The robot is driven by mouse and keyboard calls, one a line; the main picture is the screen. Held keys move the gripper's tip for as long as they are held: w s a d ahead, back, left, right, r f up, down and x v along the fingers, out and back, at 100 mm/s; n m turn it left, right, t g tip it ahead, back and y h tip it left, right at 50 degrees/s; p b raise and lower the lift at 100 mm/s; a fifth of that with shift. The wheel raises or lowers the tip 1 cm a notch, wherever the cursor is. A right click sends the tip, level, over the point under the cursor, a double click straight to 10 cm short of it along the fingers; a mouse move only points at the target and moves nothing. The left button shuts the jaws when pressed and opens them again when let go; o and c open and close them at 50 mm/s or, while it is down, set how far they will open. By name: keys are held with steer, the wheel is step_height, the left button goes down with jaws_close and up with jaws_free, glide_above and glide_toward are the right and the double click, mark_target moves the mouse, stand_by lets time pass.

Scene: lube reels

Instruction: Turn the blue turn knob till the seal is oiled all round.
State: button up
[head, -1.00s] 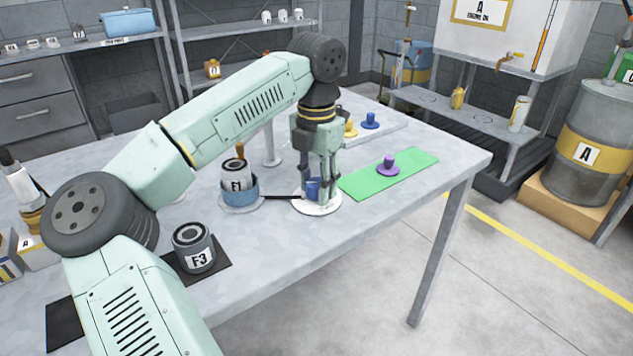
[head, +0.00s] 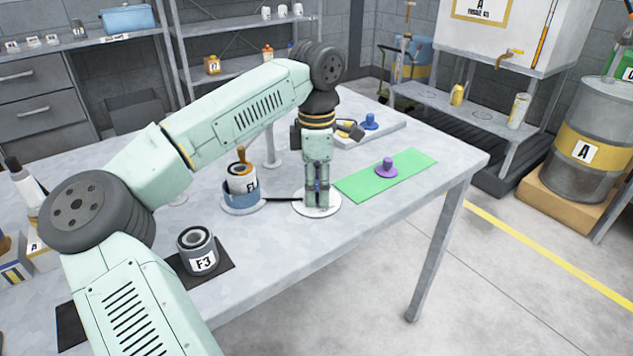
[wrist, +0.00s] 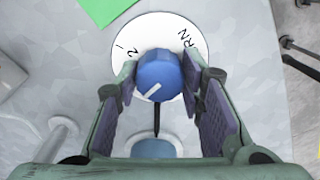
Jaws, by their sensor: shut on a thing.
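The blue turn knob (wrist: 160,75) has a white pointer line and stands on a white dial plate (head: 329,206). In the wrist view it sits between the two pads of my gripper (head: 318,188), which is shut on it. In the head view the fingers mostly hide the knob. A thin dark rod (head: 282,199) runs from the dial to a blue cup (head: 238,206). A white and grey filter can (head: 240,182) stands in the cup, its label turned to the right. The oil on the seal is too small to make out.
A grey can marked F3 (head: 198,252) stands on a black mat at the front left. A purple knob (head: 387,168) stands on a green mat (head: 362,188) to the right. Yellow and blue pieces (head: 370,121) lie on a tray behind my gripper.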

mark_target(316, 185)
steer(key=m+p, duration=0.1)
steer(key=m, duration=0.6)
steer(key=m+p, duration=0.1)
steer(key=m, duration=0.6)
steer(key=shift+m, duration=0.3)
stand_by(0.4)
steer(key=o, duration=1.2)
steer(key=shift+c, duration=0.2)
steer(key=shift+r, duration=0.15)
step_height(316, 185, up, 12)
